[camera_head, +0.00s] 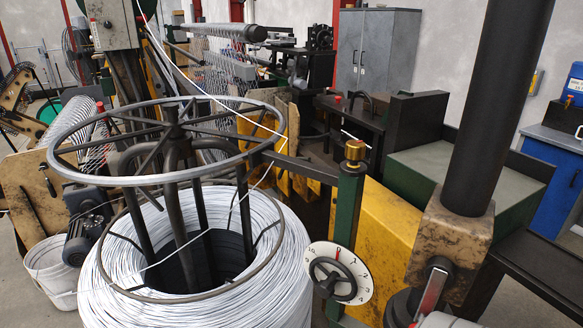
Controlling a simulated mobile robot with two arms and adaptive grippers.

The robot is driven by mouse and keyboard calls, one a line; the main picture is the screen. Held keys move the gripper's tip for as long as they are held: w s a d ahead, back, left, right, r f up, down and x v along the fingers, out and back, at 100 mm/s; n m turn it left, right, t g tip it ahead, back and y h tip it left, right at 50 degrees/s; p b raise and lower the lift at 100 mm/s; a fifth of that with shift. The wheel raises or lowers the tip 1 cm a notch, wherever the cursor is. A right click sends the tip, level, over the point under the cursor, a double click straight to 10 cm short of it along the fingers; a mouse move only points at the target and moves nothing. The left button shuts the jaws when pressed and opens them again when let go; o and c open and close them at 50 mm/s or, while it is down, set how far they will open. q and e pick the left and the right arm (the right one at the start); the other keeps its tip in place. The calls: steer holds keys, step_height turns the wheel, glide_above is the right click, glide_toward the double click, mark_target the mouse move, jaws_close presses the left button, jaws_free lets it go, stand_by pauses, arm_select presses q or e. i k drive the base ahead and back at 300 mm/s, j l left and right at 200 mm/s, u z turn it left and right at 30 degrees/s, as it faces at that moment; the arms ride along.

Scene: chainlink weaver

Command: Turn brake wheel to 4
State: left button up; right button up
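The brake wheel is a small dark handwheel (333,280) in front of a round white dial (356,288) with black markings around its rim. A red mark shows near the top of the dial; the other numbers are too small to read with certainty. The dial sits low on a green post (347,215) with a brass knob (355,152) on top, right of the wire coil. I cannot tell which number the wheel stands at. Neither of my grippers can be made out in the head view.
A large white wire coil (110,290) under a ringed metal stand (75,138) fills the left front. A thick black column (497,100) in a worn block, with a red-and-grey lever (431,292), stands close right of the dial. A yellow panel (385,235) is behind it.

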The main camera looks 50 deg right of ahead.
mark_target(326, 289)
steer(key=z, duration=1.75)
